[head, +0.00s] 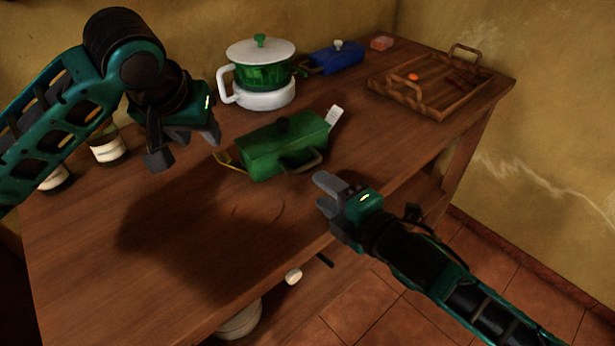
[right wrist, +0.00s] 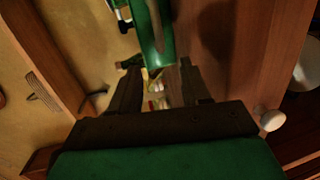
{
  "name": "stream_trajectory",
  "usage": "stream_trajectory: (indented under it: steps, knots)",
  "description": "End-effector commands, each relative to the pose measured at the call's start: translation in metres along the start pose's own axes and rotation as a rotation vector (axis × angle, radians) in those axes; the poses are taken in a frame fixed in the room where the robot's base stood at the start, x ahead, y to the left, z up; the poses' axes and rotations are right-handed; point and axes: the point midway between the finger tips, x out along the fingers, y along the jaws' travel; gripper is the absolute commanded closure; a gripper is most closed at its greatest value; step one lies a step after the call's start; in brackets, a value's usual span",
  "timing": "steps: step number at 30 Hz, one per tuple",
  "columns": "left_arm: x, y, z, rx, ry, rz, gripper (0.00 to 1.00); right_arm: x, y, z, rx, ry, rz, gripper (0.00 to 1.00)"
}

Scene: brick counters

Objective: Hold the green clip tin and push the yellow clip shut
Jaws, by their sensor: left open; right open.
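The green clip tin (head: 262,150) stands on the wooden counter, with a black knob on its lid and a dark handle (head: 302,163) on its front side. The yellow clip (head: 229,163) sticks out from the tin's left end, swung away from the wall. My left gripper (head: 184,149) is open and empty, above the counter to the left of the tin and clip. My right gripper (head: 321,191) is open and empty, in front of the tin's right part and apart from the handle. Its two fingers also show in the right wrist view (right wrist: 160,92).
A green and white pot (head: 262,77) and a blue box (head: 336,57) stand behind the tin. A white tag (head: 334,116) shows at its right end. A wooden tray (head: 431,104) lies at right. Jars (head: 108,147) stand at left. The front left counter is clear.

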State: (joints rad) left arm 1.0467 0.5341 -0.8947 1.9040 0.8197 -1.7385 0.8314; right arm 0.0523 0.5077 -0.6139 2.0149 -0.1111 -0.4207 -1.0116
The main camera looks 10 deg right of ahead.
Motion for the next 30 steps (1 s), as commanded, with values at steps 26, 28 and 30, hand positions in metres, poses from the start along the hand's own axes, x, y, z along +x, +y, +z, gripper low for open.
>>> stream_trajectory:
  steps: [26,28,30]
  knots:
    - [0.0,0.0,0.0,0.0,0.0,0.0,0.57,0.084,0.0,-0.001,0.002,0.001,0.0,0.53]
    - [0.0,0.0,0.0,0.0,0.0,0.0,0.57,0.084,0.0,-0.001,0.002,0.001,0.0,0.57]
    - [0.0,0.0,0.0,0.0,0.0,0.0,0.57,0.084,0.0,0.0,0.002,0.001,0.0,0.64]
